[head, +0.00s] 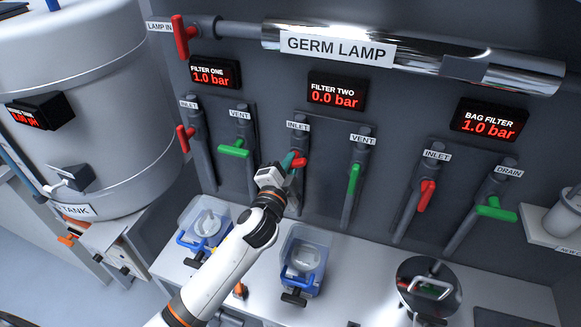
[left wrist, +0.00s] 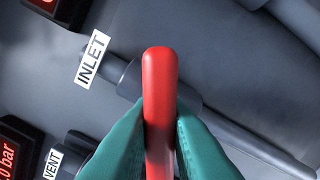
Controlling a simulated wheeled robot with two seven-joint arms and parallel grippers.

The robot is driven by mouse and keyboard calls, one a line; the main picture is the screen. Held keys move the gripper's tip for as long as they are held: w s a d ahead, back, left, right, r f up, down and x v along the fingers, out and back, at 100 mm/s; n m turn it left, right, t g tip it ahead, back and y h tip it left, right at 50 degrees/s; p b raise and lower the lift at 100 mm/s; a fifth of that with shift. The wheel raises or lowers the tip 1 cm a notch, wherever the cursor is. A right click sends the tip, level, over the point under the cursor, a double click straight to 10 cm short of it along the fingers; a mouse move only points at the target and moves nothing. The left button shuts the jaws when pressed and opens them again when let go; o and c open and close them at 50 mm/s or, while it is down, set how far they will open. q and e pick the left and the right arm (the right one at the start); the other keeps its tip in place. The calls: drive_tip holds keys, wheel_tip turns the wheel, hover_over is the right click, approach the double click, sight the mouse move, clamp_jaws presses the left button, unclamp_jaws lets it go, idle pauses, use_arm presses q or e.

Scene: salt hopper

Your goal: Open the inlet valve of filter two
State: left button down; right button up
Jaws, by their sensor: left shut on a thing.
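The filter two inlet valve has a red handle (head: 298,162) below an INLET label (head: 297,125), under the FILTER TWO display (head: 336,92) reading 0.0 bar. My left gripper (head: 287,160) is shut on this handle and hides part of it. In the left wrist view, the red handle (left wrist: 159,95) stands between the teal fingertips (left wrist: 160,135), with its rounded end past them. There the handle lies at an angle across the grey pipe (left wrist: 260,145). The INLET label (left wrist: 91,60) shows beside it. My right gripper is not in view.
The filter two vent's green handle (head: 353,180) is close on the right, along its pipe. Filter one's green vent handle (head: 234,151) is on the left, crosswise.

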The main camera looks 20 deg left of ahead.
use_arm(q)
drive_tip(key=n, duration=0.3)
drive_tip(key=shift+f, duration=0.1)
drive_tip(key=n, duration=0.2)
drive_tip(key=shift+n, duration=0.3)
drive_tip(key=n, duration=0.4)
drive_tip(key=shift+p, duration=0.4)
drive_tip(key=shift+n, duration=1.2)
drive_tip(key=shift+p, duration=0.3)
drive_tip(key=c, duration=1.4)
unclamp_jaws()
